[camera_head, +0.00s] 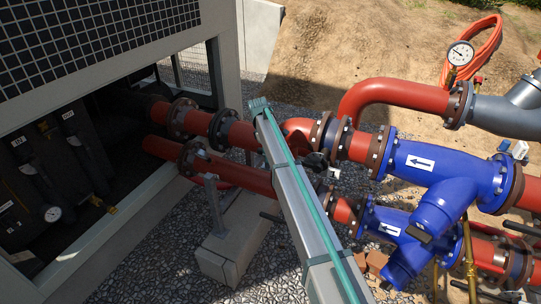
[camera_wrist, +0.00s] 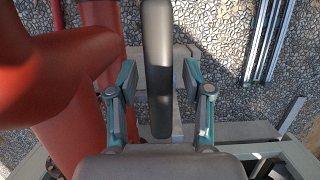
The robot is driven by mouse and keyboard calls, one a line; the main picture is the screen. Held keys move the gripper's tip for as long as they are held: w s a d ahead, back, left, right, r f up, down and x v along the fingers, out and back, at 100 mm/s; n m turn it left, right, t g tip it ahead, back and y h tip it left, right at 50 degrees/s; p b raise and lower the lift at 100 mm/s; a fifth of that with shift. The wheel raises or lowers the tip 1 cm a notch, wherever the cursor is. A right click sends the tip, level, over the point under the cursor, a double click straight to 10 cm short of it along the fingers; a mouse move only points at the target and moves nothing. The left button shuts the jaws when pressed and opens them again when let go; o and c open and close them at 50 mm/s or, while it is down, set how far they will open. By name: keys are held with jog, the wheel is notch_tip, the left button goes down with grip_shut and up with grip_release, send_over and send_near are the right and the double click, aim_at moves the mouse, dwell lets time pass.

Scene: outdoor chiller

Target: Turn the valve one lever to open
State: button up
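A long dark lever (camera_wrist: 157,40) shows in the wrist view, running from the top edge down between the fingers of my gripper (camera_wrist: 160,80). The two teal fingers are spread apart, one on each side of the lever, with visible gaps. My gripper is open and is not closed on it. The lever's far end and its valve body are out of the wrist view. In the head view a long metal bar crosses the red pipes and hides part of the valve area. I cannot make out my gripper clearly there.
Large red pipes (camera_wrist: 50,85) stand close to the left of my gripper. In the head view, blue fittings (camera_head: 440,190) and a pressure gauge (camera_head: 460,53) are at the right. The chiller housing (camera_head: 90,45) is at the left. A concrete block (camera_head: 230,250) stands on gravel.

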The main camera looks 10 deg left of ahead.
jog(key=v, duration=1.2)
jog(key=shift+r, duration=0.1)
